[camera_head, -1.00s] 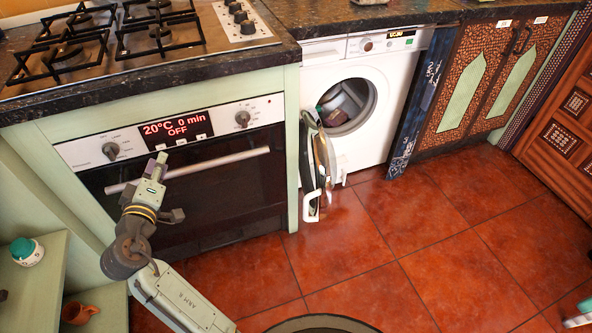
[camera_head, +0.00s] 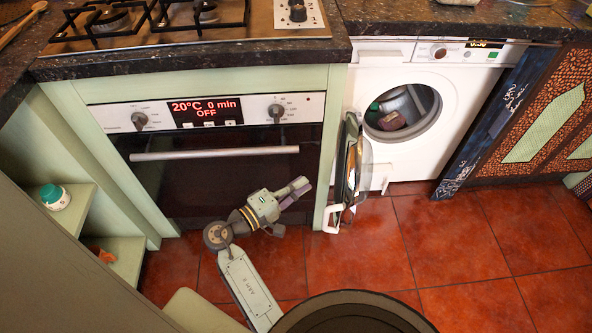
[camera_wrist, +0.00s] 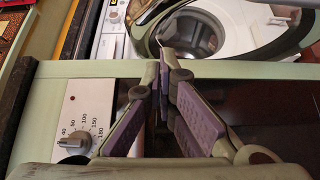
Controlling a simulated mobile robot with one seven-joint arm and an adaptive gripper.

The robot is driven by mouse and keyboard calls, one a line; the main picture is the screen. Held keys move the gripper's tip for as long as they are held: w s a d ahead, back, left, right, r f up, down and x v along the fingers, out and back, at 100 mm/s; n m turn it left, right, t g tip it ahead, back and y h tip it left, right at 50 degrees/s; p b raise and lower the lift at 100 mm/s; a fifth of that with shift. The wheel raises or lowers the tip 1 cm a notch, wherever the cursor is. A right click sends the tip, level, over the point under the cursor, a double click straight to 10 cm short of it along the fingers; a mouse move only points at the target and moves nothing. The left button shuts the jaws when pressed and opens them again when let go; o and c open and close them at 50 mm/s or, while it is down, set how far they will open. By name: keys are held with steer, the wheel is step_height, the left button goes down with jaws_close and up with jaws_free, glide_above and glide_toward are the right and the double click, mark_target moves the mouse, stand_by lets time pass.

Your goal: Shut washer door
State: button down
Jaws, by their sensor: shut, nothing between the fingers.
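The white washer (camera_head: 408,150) stands right of the oven, with laundry visible inside its drum (camera_head: 402,110). Its round door (camera_head: 352,165) is wide open, seen nearly edge-on at the left side of the opening, with a white handle (camera_head: 333,217) low on it. My gripper (camera_head: 303,186) is shut and empty in front of the oven's lower right, left of the door and apart from it. In the wrist view the shut purple-padded fingers (camera_wrist: 163,85) point toward the washer, whose open door ring (camera_wrist: 275,38) fills the upper right.
The oven (camera_head: 215,165) with its bar handle is close behind my arm. A green cabinet panel (camera_head: 332,140) separates oven and washer. A shelf (camera_head: 75,205) with a small jar stands at the left. The red tiled floor (camera_head: 460,235) is clear at the right.

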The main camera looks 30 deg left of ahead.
mark_target(347, 169)
steer(key=w+d+p, duration=0.2)
steer(key=w+d, duration=0.3)
steer(key=w, duration=0.1)
steer(key=shift+w+d, duration=0.3)
steer(key=shift+w, duration=0.1)
steer(key=shift+d, duration=0.1)
